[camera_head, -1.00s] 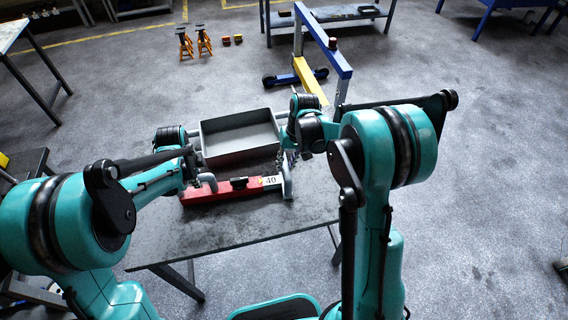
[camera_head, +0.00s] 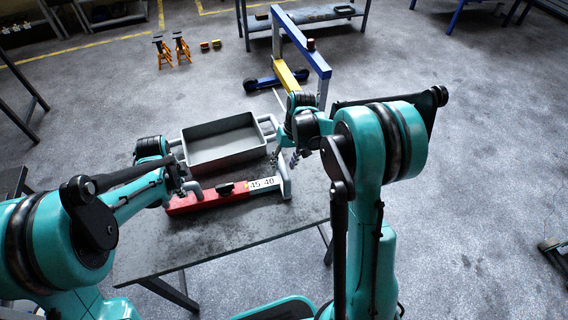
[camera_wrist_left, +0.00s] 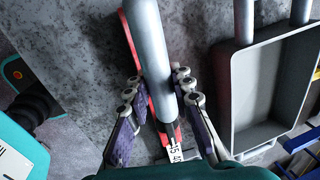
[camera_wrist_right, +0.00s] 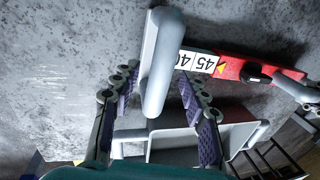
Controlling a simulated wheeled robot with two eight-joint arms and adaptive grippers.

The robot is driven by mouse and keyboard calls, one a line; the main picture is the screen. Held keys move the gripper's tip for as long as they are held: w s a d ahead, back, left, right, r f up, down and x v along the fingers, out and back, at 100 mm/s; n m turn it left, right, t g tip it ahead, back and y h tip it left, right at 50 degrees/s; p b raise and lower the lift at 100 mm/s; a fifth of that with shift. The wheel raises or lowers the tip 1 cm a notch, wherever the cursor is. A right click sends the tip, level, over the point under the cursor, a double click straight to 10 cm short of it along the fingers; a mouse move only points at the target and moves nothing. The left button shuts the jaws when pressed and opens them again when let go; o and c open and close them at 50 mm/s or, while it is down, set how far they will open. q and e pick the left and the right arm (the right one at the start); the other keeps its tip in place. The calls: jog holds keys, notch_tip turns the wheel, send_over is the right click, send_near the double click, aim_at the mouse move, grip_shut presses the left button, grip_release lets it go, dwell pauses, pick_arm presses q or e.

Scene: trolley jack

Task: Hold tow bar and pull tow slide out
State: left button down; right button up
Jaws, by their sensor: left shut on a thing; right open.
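The red tow bar (camera_head: 208,200) lies on the table. Its white tow slide (camera_head: 262,184), with 45 and 40 showing, sticks out at the right and ends in a grey crosspiece (camera_head: 284,182). My left gripper (camera_head: 182,186) is shut on the grey bent handle (camera_head: 194,187) at the bar's left end; the handle runs between its fingers in the left wrist view (camera_wrist_left: 155,60). My right gripper (camera_head: 287,157) is open at the crosspiece. In the right wrist view, its fingers stand on either side of the crosspiece (camera_wrist_right: 161,65), with a gap beside it. Contact there is unclear.
A grey tray (camera_head: 222,143) with side handles stands behind the bar. The table's front (camera_head: 225,245) is bare. A blue and yellow hoist frame (camera_head: 300,50) stands on the floor beyond, with orange jack stands (camera_head: 172,50) at the back left.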

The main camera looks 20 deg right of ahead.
notch_tip(320, 180, up, 11)
jog(key=d, duration=0.2)
jog(key=shift+d+r, duration=0.15)
jog(key=shift+s, duration=0.1)
pick_arm(q)
jog(key=c, duration=1.2)
grip_release()
jog(key=shift+r, duration=0.1)
